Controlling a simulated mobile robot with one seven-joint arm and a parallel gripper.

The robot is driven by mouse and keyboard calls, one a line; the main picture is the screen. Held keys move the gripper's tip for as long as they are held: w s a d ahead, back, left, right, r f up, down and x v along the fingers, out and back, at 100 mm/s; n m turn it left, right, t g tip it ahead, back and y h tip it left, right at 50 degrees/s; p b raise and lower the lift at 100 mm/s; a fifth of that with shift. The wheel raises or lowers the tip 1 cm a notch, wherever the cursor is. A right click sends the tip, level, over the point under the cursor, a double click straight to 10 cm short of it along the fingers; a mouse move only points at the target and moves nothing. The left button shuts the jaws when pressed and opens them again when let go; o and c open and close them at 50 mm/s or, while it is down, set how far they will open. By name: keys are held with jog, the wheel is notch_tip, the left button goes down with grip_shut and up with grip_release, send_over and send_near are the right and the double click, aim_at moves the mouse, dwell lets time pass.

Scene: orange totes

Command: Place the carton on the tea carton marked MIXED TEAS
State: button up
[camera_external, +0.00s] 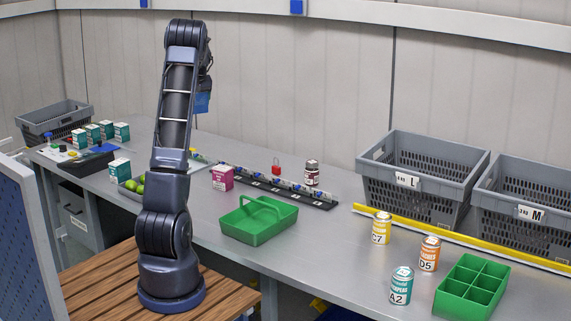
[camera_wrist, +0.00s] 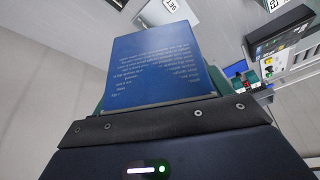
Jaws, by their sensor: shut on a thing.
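A blue carton with small pale print (camera_wrist: 158,62) is held in my gripper (camera_wrist: 172,112) and fills the middle of the wrist view. In the external view the blue carton (camera_external: 202,103) hangs in the air behind my arm, above the bench. My gripper is mostly hidden there by my arm. Several teal-and-white cartons (camera_external: 122,131) stand at the bench's left end, with another teal carton (camera_external: 120,171) nearer. A magenta carton (camera_external: 222,177) stands right of my arm. The lettering is too small to tell which carton is marked MIXED TEAS.
A tray with green fruit (camera_external: 136,184) lies behind my arm. A green caddy (camera_external: 258,222), a dark rail with small items (camera_external: 275,188) and a dark jar (camera_external: 312,172) are mid-bench. Cans (camera_external: 381,228), a green divided tray (camera_external: 471,290) and grey totes (camera_external: 424,177) are at right.

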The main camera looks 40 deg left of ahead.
jog(key=s+d+r+m+t, duration=0.1)
jog(key=s+d+m, duration=0.2)
jog(key=d, duration=1.3)
send_over(222, 167)
jog(key=shift+h, duration=0.4)
notch_tip(222, 167, down, 20)
jog(key=shift+w+r, duration=0.1)
jog(key=shift+f, duration=0.2)
jog(key=o, duration=1.1)
jog(key=shift+r, duration=0.1)
